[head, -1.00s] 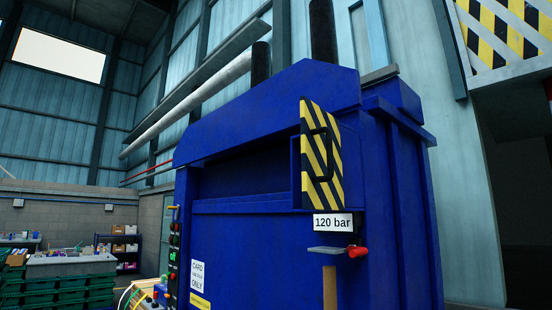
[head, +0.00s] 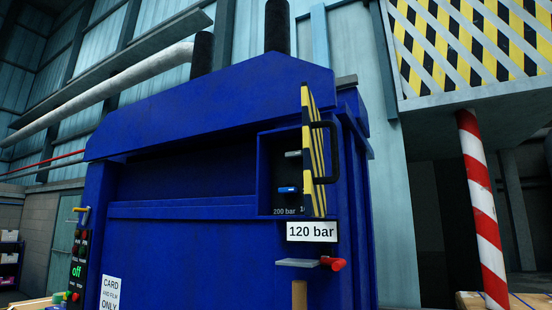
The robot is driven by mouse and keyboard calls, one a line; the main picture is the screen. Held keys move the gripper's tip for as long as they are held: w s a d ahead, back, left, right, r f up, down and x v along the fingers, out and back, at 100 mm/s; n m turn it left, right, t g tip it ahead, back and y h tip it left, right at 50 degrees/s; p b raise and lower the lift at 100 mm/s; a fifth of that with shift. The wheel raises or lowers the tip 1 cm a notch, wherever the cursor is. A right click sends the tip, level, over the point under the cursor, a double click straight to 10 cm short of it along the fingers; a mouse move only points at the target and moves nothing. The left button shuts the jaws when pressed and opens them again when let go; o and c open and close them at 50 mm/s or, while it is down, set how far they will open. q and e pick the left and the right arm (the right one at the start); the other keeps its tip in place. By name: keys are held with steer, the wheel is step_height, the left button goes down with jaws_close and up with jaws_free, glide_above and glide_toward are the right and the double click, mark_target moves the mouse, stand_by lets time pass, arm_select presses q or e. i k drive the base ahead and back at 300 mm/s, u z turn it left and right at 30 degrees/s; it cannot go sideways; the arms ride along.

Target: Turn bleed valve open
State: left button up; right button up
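The blue baler-like machine (head: 190,150) fills the middle of the head view. At its upper right is an open recess (head: 266,165) with a blue-handled lever (head: 287,190) and a grey handle (head: 293,154) inside. Either may be the bleed valve; I cannot tell which. A yellow-and-black striped door (head: 314,150) with a dark pull handle (head: 330,152) stands open, nearly edge-on, at the recess's right side and hides part of it. Below is a "120 bar" sign (head: 312,231). A red knob (head: 333,264) sits under it. Neither gripper is in view.
A small grey ledge (head: 297,262) sticks out above a wooden handle (head: 300,295). A control panel reading "off" (head: 76,271) is at the machine's left. A red-and-white post (head: 482,200) stands at right under a striped platform (head: 470,45).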

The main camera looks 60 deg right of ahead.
mark_target(296, 156)
steer(key=z, duration=0.35)
steer(key=i, duration=0.7)
steer(key=z, duration=0.55)
